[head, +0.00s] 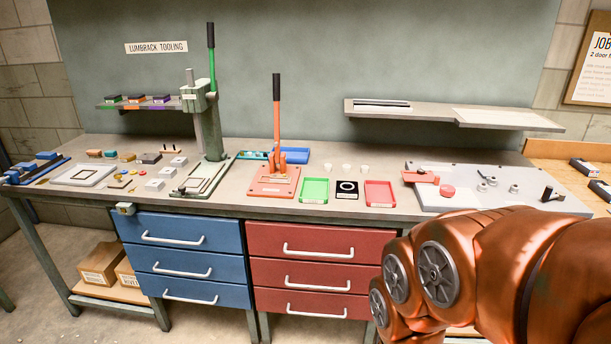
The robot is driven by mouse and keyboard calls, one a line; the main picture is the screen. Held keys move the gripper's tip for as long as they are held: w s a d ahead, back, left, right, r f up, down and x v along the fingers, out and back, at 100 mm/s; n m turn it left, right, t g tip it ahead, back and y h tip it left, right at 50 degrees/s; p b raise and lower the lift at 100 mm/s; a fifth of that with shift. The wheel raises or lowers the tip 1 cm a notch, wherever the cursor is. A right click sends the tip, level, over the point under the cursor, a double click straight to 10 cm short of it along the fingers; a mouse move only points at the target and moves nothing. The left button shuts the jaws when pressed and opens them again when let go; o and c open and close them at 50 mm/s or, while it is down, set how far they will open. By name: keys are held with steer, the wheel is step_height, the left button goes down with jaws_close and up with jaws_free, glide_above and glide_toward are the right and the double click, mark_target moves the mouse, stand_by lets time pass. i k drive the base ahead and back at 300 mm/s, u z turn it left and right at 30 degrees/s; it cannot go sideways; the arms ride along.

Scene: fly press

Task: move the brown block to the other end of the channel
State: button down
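A small orange-brown block (94,153) lies at the back left of the bench, beside a teal piece (110,153). I cannot tell whether it is the task's brown block. No channel can be made out for certain. A long dark blue rail (40,171) with blue blocks near it lies at the bench's left end. A long dark slotted strip (381,103) lies on the right shelf. My copper arm fills the lower right. My gripper is not in view.
A green press (206,125) and an orange press (275,178) with tall levers stand on the bench (230,202). Green (314,190) and red (379,193) trays lie right of them. A grey plate (465,200) with fixtures is at right, partly behind my arm.

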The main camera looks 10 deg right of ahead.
mark_target(274, 177)
steer(key=i, duration=1.3)
steer(key=u, duration=0.75)
